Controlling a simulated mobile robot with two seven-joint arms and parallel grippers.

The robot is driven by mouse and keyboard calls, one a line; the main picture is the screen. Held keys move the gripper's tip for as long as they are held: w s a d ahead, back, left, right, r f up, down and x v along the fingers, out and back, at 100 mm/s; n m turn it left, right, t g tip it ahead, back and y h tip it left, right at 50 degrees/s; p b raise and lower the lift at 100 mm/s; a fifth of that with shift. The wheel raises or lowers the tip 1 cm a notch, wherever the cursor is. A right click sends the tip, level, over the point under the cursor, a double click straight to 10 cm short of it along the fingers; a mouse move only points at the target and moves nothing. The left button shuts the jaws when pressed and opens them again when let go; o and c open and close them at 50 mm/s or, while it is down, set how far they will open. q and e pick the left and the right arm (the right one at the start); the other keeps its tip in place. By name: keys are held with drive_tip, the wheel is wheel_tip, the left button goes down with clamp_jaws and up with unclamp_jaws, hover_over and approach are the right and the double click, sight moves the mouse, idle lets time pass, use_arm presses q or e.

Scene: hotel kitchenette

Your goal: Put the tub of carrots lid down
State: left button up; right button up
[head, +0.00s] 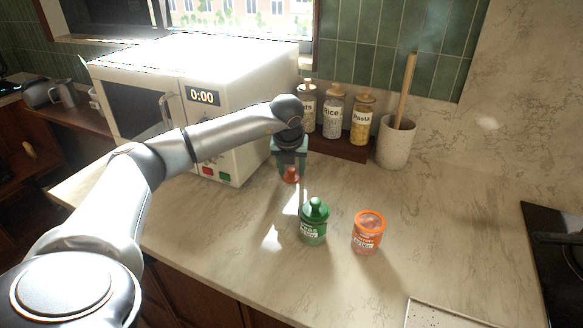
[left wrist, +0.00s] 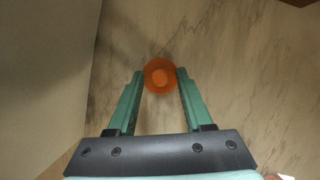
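My left gripper (head: 290,170) is over the counter in front of the microwave. Its fingers (left wrist: 160,75) are closed onto the sides of the round orange lid (head: 291,176), which also shows in the left wrist view (left wrist: 160,76) with a lighter round knob in its middle. Whether the lid touches the counter is hard to tell. The tub of carrots (head: 366,236), orange-rimmed and clear-sided, stands upright to the right with its top open. My right gripper is not in view.
A green tub with its green lid on (head: 314,224) stands between the gripper and the orange tub. The microwave (head: 215,95) is behind left. Jars (head: 333,115) and a utensil pot (head: 395,143) line the back. A tray (head: 440,315) lies at front right, a hob (head: 560,265) far right.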

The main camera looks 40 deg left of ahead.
use_arm(q)
drive_tip(key=shift+r, duration=0.1)
drive_tip(key=shift+r, duration=0.25)
drive_tip(key=v, duration=1.1)
drive_tip(key=shift+s+r, duration=0.15)
drive_tip(key=shift+r, duration=0.15)
drive_tip(key=shift+d, duration=0.15)
